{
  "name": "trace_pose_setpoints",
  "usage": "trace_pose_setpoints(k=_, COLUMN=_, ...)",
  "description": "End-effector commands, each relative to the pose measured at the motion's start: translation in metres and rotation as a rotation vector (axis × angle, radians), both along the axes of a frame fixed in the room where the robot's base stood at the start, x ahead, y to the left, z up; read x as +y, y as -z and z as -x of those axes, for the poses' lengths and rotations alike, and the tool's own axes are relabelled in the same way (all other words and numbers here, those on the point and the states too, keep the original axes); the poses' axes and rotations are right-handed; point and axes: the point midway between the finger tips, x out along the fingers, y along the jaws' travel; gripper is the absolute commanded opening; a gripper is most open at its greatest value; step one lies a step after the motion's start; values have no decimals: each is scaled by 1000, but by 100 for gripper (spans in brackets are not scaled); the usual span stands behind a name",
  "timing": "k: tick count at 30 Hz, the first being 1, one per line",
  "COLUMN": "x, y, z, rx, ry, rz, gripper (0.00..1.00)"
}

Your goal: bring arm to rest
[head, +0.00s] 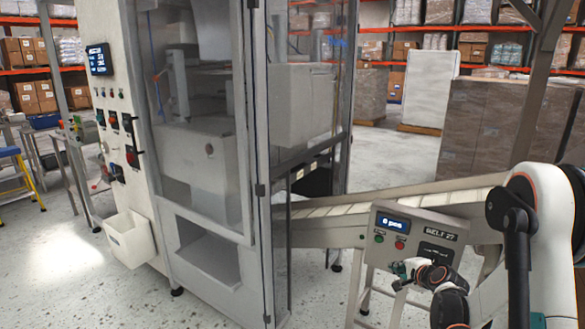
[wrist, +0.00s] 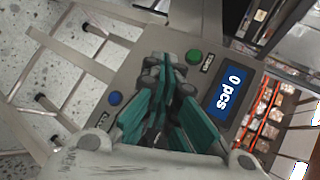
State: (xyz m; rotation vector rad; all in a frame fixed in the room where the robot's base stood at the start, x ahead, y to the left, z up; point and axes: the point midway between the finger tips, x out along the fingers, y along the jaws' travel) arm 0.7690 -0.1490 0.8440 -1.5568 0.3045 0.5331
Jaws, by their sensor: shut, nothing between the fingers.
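My arm reaches in from the right edge of the head view. My gripper (head: 402,268) is in front of the lower part of a grey control box (head: 452,218) marked "BELT 27". In the wrist view, the teal-padded fingers of my gripper (wrist: 170,95) are together, with nothing seen between them. The same box is behind them, with a display (wrist: 228,93) reading "0 pcs" and a green button (wrist: 193,56). I cannot tell if the fingertips touch the box.
A sloping conveyor (head: 340,208) runs behind the box. A tall glazed machine (head: 205,150) with a white bin (head: 130,240) stands at the left. Wrapped pallets (head: 485,130) and racks are at the back. Pale floor (head: 395,165) is open behind the conveyor.

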Motion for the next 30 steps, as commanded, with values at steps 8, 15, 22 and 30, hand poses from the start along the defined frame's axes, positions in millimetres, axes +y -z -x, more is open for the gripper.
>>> trace_pose_setpoints(k=8, x=47, y=-81, z=39, rx=42, ry=-157, rz=220, gripper=0)
trace_pose_setpoints(k=15, x=83, y=-135, z=88, rx=74, ry=-294, rz=407, gripper=0)
trace_pose_setpoints(k=22, x=112, y=-174, z=147, rx=100, ry=-428, rz=586, gripper=0)
trace_pose_setpoints(k=30, x=137, y=-202, z=224, rx=128, ry=-586, rz=791, gripper=0)
